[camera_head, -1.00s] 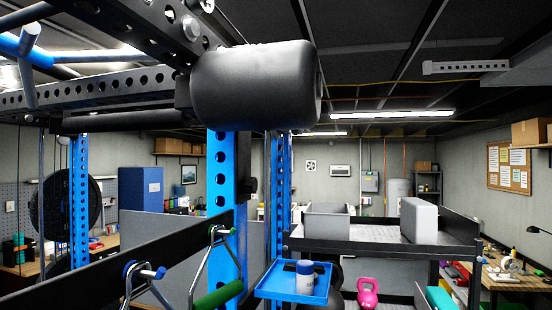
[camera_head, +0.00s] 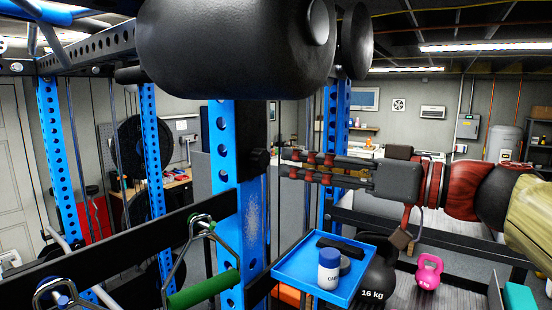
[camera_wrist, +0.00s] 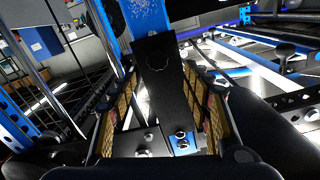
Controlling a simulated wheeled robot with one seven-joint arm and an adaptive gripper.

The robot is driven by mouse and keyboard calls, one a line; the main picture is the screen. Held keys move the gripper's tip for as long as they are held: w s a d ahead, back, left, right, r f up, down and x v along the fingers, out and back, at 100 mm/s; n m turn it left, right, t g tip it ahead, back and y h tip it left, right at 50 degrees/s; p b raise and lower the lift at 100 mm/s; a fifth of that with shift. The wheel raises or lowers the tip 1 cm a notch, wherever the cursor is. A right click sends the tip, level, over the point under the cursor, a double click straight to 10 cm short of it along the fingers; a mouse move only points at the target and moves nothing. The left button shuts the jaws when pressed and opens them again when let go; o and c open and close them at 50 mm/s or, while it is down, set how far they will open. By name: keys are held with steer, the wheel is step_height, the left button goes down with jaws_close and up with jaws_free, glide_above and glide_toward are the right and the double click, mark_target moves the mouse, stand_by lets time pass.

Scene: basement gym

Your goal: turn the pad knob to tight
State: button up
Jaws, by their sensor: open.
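A small black knob (camera_head: 259,160) sticks out from a black bracket (camera_head: 256,128) on the blue perforated upright, below the large black roller pad (camera_head: 235,50). My gripper (camera_head: 285,164) reaches in from the right, level with the knob. Its fingers are open, with the tips just right of the knob; I cannot tell whether they touch. In the wrist view, my open fingers (camera_wrist: 160,85) stand on both sides of a black block-like part (camera_wrist: 158,62) in front of the blue upright. I cannot make out any tight marking.
A blue tray (camera_head: 290,268) with a white-and-blue bottle (camera_head: 329,268) sits below my gripper. A second roller pad (camera_head: 356,40) is behind the first. A black crossbar (camera_head: 110,245) and a green-gripped handle (camera_head: 205,288) are at lower left. Kettlebells (camera_head: 428,272) stand at lower right.

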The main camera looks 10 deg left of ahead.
mark_target(265, 158)
steer(key=p+x, duration=0.2)
steer(key=x, duration=0.4)
steer(key=shift+w+d, duration=0.1)
steer(key=shift+d, duration=0.05)
steer(key=shift+w+a, duration=0.35)
steer(key=shift+a, duration=0.5)
steer(key=shift+f, duration=0.1)
steer(key=shift+c, duration=1.1)
steer(key=shift+d, duration=0.1)
steer(key=c, duration=0.9)
steer(key=shift+c, duration=0.2)
